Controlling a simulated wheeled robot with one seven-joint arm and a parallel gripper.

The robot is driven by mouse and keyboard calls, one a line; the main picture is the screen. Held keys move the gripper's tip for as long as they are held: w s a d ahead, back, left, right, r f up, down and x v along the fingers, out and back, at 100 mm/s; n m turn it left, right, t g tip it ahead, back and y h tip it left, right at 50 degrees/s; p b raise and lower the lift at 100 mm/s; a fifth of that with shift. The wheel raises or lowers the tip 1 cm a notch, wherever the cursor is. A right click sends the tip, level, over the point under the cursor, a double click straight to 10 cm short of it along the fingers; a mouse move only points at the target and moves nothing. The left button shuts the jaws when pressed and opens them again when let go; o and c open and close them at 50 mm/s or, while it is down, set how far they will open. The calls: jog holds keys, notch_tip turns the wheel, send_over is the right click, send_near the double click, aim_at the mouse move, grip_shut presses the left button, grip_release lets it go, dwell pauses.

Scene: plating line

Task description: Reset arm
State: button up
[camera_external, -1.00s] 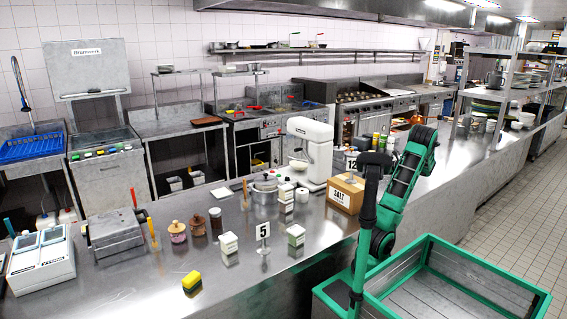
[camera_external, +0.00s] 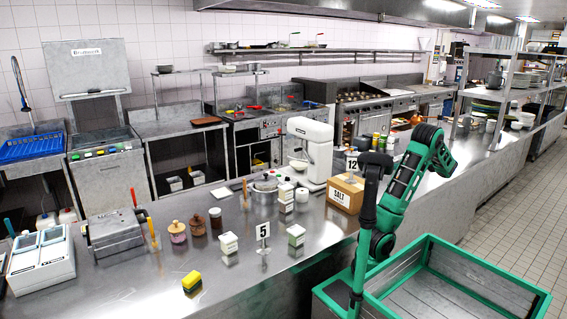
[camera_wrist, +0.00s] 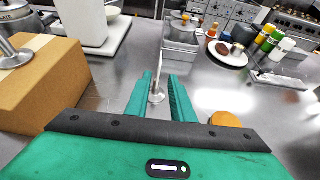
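My gripper (camera_wrist: 162,78) shows in the wrist view with its two green fingers apart and a clear gap between them. A thin metal stand with a round base (camera_wrist: 156,97) shows in that gap, seemingly on the counter beyond the fingers; nothing looks gripped. The fingers are too small to make out there.
A cardboard salt box (camera_external: 345,192) stands on the steel counter left of my arm; it also fills the left of the wrist view (camera_wrist: 35,85). A white mixer (camera_external: 312,150) stands behind it. A plate (camera_wrist: 228,54) and several bottles (camera_wrist: 272,40) stand ahead.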

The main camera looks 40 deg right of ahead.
dwell(0.4)
